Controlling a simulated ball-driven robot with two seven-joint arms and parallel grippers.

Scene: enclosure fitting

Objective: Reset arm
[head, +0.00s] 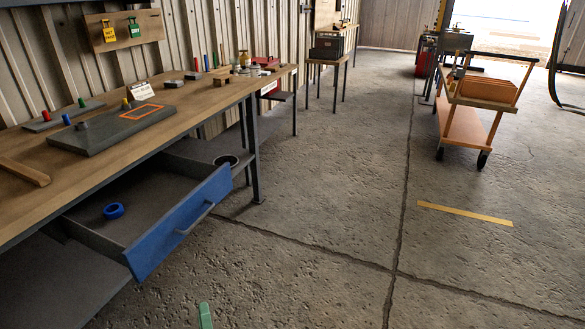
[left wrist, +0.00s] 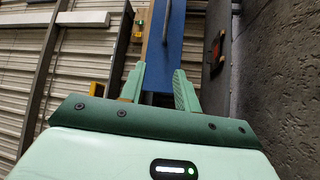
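My left gripper shows in the head view only as a small green piece (head: 204,316) at the bottom edge, over the floor in front of the open drawer. In the left wrist view my left gripper (left wrist: 159,74) has its two green fingers apart, with nothing held between them. The blue drawer front (left wrist: 167,45) shows beyond the fingers; I cannot tell the gap. My right gripper is in neither view.
The blue-fronted drawer (head: 180,225) stands pulled out, with a blue ring (head: 113,211) inside. The wooden workbench (head: 200,100) holds a grey plate (head: 110,130) and small parts. A cart (head: 463,120) stands far right. The middle floor is clear.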

